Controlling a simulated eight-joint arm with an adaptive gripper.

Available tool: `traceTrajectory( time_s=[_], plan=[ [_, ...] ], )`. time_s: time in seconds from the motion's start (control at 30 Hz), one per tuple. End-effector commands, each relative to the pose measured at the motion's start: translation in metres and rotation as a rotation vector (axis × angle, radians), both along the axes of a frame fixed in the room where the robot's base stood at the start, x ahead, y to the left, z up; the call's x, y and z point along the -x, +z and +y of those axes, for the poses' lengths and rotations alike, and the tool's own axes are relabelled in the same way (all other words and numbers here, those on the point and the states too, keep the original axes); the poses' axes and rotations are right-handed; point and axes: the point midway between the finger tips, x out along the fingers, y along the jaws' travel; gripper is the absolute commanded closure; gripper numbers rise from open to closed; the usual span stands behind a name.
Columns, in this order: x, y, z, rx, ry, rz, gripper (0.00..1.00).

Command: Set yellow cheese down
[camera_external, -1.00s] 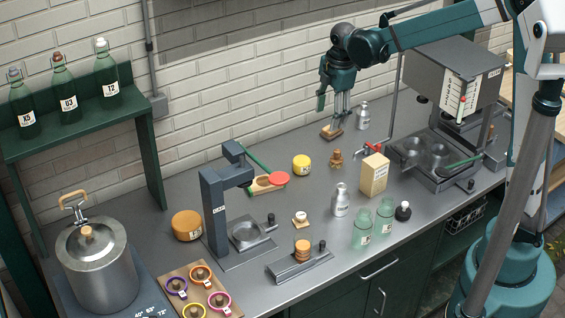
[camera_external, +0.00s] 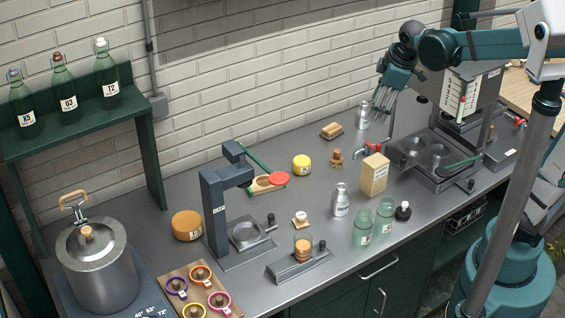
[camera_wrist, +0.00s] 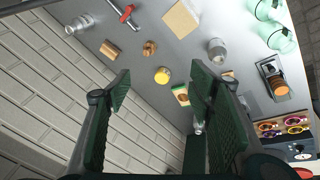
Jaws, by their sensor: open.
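A small yellow round with a pale label (camera_external: 302,166), which looks like the yellow cheese, sits upright on the grey counter. It also shows in the wrist view (camera_wrist: 162,75), in line with the gap between my fingers but well beyond them. A larger orange-yellow wheel (camera_external: 186,226) stands farther left, beside the dark press; I cannot tell for sure which of the two is the named cheese. My gripper (camera_external: 382,107) is open and empty, raised above the back right of the counter near the metal bottle. Its two dark green fingers stand wide apart in the wrist view (camera_wrist: 161,82).
A tan block (camera_external: 332,130) lies near the wall. A metal bottle (camera_external: 363,115), a small wooden piece (camera_external: 336,157), a red-handled tap (camera_external: 374,147) and a tan carton (camera_external: 374,175) stand nearby. The dark press (camera_external: 214,205) rises at centre left. Counter around the yellow round is mostly clear.

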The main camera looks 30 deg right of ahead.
Motion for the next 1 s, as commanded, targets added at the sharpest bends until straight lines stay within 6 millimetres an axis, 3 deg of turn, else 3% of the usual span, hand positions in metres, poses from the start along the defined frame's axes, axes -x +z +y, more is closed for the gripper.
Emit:
traceTrajectory(
  time_s=[0.5, 1.0],
  plan=[
    [0.077, 0.01, -0.028, -0.145, -0.347, -0.104, 0.47],
    [0.143, -0.002, -0.048, -0.31, -0.659, -0.2, 0.47]
  ],
)
